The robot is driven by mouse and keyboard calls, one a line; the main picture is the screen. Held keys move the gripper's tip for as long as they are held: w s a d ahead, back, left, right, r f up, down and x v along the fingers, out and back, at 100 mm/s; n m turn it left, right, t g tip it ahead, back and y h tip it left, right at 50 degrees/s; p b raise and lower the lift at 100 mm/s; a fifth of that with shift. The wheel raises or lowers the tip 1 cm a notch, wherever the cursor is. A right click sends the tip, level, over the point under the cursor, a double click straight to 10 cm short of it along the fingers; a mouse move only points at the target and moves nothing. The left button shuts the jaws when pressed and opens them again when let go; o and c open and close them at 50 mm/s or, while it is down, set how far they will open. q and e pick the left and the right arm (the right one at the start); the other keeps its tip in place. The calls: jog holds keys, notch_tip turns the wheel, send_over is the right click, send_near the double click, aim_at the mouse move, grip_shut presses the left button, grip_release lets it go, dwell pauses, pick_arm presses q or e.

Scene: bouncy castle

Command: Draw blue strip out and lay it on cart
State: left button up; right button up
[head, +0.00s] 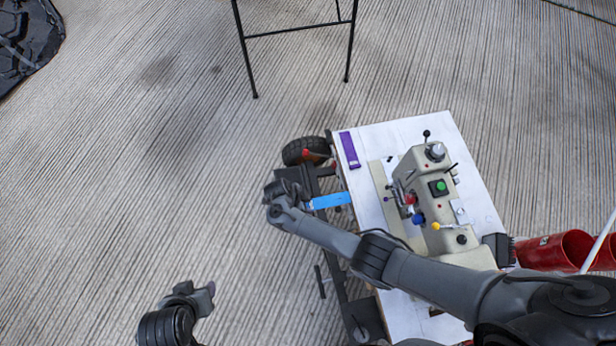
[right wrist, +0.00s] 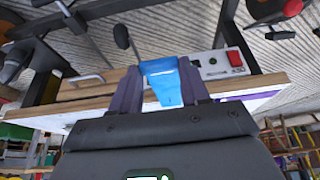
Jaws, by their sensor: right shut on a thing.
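The blue strip (head: 330,201) juts out from the left edge of the white-topped cart (head: 436,130). My right gripper (head: 290,197) is shut on its outer end, just left of the cart. In the right wrist view the blue strip (right wrist: 163,82) sits between the two fingers, in front of the cart's wooden edge (right wrist: 95,88). The strip's far end meets the cart's edge in the head view; I cannot tell whether part of it is hidden there. My left gripper (head: 203,294) is away from the cart at lower left, its opening unclear.
A purple strip (head: 349,150) lies on the cart's far left corner. A beige sewing machine (head: 433,190) with coloured knobs fills the middle of the top. A black wheel (head: 306,151) is beside the cart.

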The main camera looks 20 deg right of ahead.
jog(key=a, duration=0.1)
jog(key=a+b, duration=0.1)
jog(key=a, duration=0.1)
jog(key=shift+w+a+r, duration=0.1)
jog(key=shift+w+a, duration=0.05)
jog(key=shift+w, duration=0.2)
